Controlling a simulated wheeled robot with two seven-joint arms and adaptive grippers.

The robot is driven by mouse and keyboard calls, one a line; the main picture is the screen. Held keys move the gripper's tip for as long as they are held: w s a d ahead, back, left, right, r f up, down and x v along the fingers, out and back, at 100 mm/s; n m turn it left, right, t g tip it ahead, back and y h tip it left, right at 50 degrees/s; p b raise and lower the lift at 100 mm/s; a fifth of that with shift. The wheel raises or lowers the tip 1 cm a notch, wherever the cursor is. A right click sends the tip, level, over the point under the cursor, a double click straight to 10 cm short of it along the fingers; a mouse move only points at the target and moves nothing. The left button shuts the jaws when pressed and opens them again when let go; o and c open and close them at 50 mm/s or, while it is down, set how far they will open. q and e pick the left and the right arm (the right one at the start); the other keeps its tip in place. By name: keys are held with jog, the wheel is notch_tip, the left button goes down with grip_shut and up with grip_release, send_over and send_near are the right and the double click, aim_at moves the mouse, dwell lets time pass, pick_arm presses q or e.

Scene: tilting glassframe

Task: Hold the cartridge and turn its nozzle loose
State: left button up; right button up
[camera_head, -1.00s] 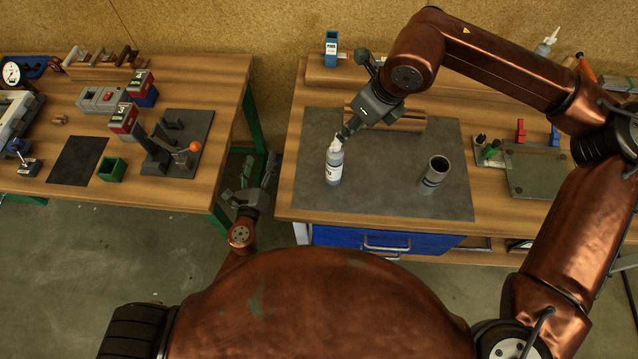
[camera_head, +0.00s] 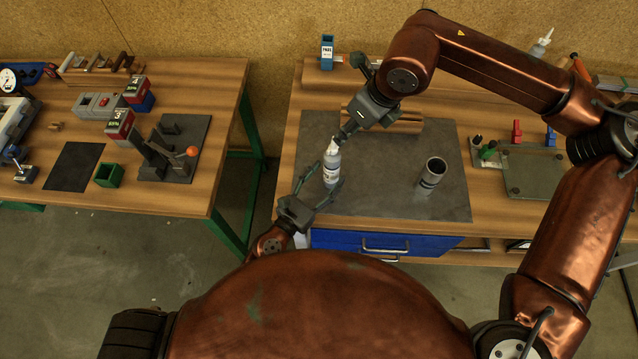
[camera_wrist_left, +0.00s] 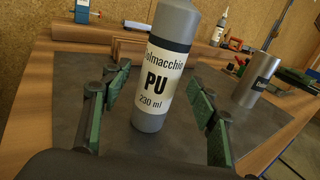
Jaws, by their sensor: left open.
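The cartridge (camera_head: 332,168), grey with a white label, stands upright on the dark mat (camera_head: 388,180). In the left wrist view the cartridge (camera_wrist_left: 164,75) reads "PU 230 ml", and its top is cut off by the frame edge. My left gripper (camera_head: 321,184) is open low at the cartridge's near side. In the left wrist view the green finger pads of my left gripper (camera_wrist_left: 163,108) stand to either side of it, with gaps showing. My right gripper (camera_head: 343,136) is at the white nozzle (camera_head: 333,147) from above. The small, overlapping view hides whether its fingers grip.
A grey metal can (camera_head: 432,173) stands on the mat to the right. Wooden pieces (camera_head: 400,122) lie behind the cartridge. A blue holder (camera_head: 327,50) is on the back shelf. A blue drawer (camera_head: 372,243) is under the front edge. The mat between cartridge and can is clear.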

aim_at(333, 147)
pick_arm(q)
jog(key=shift+x, duration=1.55)
jog(key=shift+c, duration=0.7)
grip_shut()
pick_arm(e)
jog(key=shift+o, duration=0.8)
jog(key=o, duration=0.3)
jog(key=shift+w+a+r+h, duration=0.3)
jog(key=shift+w+a, duration=0.05)
jog(key=shift+w, duration=0.15)
pick_arm(q)
jog(key=shift+a, duration=0.1)
pick_arm(e)
jog(key=shift+o, duration=0.3)
jog(key=shift+w+a+r+m+g+h, duration=0.4)
jog(key=shift+w+a+r+g+h, duration=0.35)
jog(key=shift+a+g+h, duration=0.2)
jog(key=shift+a+r+h, duration=0.25)
jog(key=shift+a+r, duration=0.1)
jog(key=shift+r, duration=0.1)
jog(key=shift+g, duration=0.25)
notch_tip(333, 147, down, 12)
jog(key=shift+r, duration=0.1)
